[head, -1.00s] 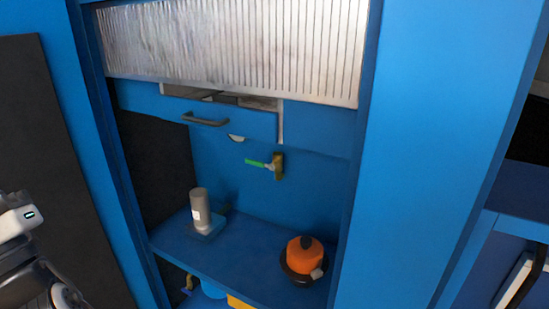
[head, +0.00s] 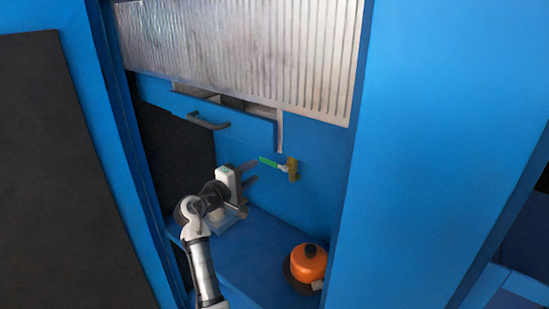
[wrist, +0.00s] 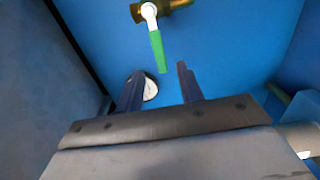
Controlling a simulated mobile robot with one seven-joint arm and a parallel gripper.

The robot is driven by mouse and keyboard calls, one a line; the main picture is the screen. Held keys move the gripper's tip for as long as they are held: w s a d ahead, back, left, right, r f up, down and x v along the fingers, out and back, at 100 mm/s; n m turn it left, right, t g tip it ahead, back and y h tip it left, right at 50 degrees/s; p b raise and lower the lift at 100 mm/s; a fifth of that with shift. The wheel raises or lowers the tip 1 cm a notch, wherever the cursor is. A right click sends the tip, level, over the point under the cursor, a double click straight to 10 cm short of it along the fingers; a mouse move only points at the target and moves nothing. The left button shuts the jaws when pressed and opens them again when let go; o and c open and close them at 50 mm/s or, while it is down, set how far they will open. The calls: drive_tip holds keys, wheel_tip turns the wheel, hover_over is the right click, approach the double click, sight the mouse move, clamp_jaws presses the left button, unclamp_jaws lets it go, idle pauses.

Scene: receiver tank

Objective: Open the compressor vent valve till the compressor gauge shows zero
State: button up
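The vent valve has a brass body (head: 292,169) on the blue back wall below the drawer, with a green lever (head: 268,161) pointing left, across the body. In the wrist view the brass body (wrist: 180,4) is at the top and the green lever (wrist: 157,50) points down toward my fingers. My gripper (wrist: 160,68) is open and empty; the lever's end shows between its fingertips, contact unclear. A round white gauge (wrist: 150,89) is partly hidden behind the left finger, its reading not legible. In the head view my gripper (head: 249,174) is left of the lever.
A drawer front (head: 225,122) with a dark handle overhangs the valve area. An orange pot-like object (head: 308,262) stands on the blue shelf (head: 255,272) at right. A grey cylinder (wrist: 300,137) shows at the wrist view's right edge. Cabinet side walls bound the space.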

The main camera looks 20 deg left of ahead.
sight(267, 162)
drive_tip(key=p+x, duration=0.1)
drive_tip(key=x, duration=0.8)
drive_tip(key=shift+w+d, duration=0.15)
drive_tip(key=shift+w, duration=0.2)
drive_tip(key=shift+c, duration=0.3)
clamp_jaws()
